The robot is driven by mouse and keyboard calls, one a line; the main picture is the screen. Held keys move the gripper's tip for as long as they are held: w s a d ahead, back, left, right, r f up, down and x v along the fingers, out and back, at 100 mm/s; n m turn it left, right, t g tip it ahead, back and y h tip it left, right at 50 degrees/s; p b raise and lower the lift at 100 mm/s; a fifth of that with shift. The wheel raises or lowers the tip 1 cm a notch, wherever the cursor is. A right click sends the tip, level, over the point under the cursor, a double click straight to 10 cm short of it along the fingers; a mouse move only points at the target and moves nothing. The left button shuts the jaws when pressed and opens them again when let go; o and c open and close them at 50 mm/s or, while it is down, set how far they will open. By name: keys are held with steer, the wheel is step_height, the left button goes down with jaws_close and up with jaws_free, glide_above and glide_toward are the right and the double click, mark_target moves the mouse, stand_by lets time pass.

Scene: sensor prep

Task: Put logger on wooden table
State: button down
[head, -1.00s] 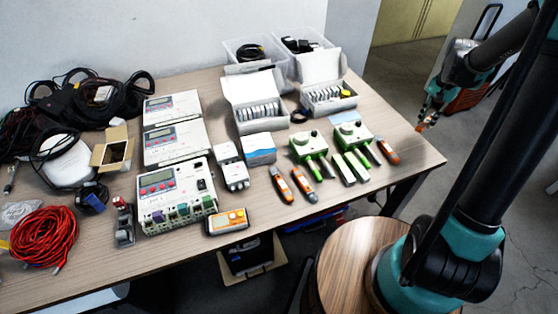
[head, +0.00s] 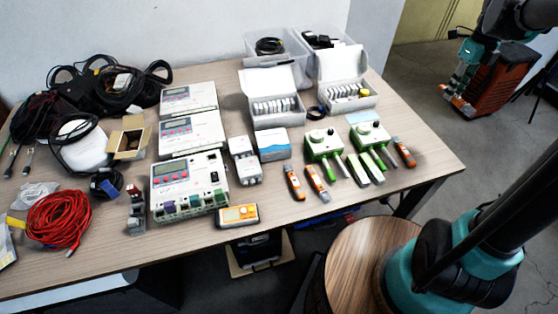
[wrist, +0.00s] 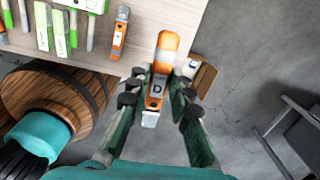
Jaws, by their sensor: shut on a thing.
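My gripper (wrist: 158,92) is shut on an orange and grey logger (wrist: 166,42) marked with a "D", seen in the wrist view. The logger lies lengthwise between the fingers, over the floor just off the table's edge. Similar orange and grey devices lie on the table, two in the middle (head: 293,184) (head: 318,183) and one at the right (head: 404,152).
A round wooden barrel-like stool (head: 365,262) stands by the table's front right. Bare wood shows along the front and right edges. A red case (head: 490,80) stands on the floor.

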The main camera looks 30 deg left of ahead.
mark_target(422, 144)
steer(key=shift+s+r+m, duration=0.1)
steer(key=shift+r+m, duration=0.05)
steer(key=shift+m, duration=0.15)
step_height(422, 144, down, 20)
steer(key=shift+f, duration=0.1)
stand_by(0.5)
steer(key=c, duration=1.4)
jaws_free()
steer(key=shift+o, duration=0.2)
